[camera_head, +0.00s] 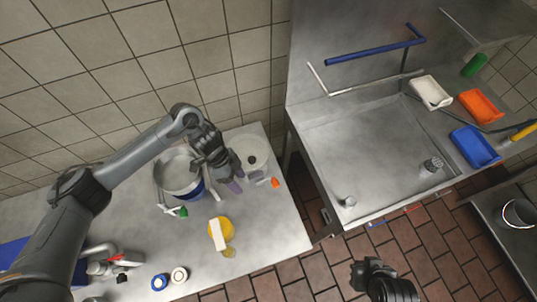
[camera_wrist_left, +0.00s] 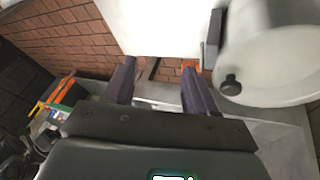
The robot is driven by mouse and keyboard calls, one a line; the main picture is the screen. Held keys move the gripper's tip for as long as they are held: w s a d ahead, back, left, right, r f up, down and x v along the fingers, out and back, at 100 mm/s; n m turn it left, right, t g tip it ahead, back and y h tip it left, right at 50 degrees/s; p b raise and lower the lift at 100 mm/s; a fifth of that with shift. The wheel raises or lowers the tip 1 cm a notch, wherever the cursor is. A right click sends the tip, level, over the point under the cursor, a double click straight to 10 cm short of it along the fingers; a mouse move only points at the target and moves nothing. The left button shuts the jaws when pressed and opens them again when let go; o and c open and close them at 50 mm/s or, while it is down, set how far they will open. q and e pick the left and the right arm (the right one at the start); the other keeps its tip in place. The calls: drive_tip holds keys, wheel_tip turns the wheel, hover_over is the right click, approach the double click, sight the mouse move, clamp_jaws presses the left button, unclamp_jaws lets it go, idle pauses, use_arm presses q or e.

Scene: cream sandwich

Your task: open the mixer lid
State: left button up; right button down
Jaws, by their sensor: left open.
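My left gripper (camera_head: 235,184) reaches over the counter from the left, between a steel pot and a white round-topped appliance. In the left wrist view its two dark purple fingers (camera_wrist_left: 158,82) are apart with nothing between them. The white round part with a dark central spot (camera_head: 249,152) looks like the mixer top, just behind and right of the gripper. In the wrist view a white drum with a black knob (camera_wrist_left: 232,87) is right of the fingers; it looks like the same appliance. I cannot tell whether its lid is shut. Dark parts of my right arm (camera_head: 378,280) show at the bottom.
The steel pot (camera_head: 178,176) stands close left of the gripper. A yellow round item (camera_head: 229,227) and a green-tipped item (camera_head: 182,211) lie in front. A sink (camera_head: 375,140) is to the right, past a gap.

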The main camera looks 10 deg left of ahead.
sight(252, 160)
use_arm(q)
drive_tip(key=w+a+r+t+b, duration=0.25)
drive_tip(key=w+r, duration=0.35)
drive_tip(key=w, duration=0.3)
drive_tip(key=shift+y, duration=0.4)
drive_tip(key=x, duration=0.9)
drive_tip(key=shift+w+f, duration=0.25)
drive_tip(key=shift+f, duration=0.1)
use_arm(e)
wheel_tip(252, 160, down, 4)
drive_tip(key=shift+s+d, duration=0.1)
drive_tip(key=shift+s, duration=0.05)
use_arm(q)
clamp_jaws()
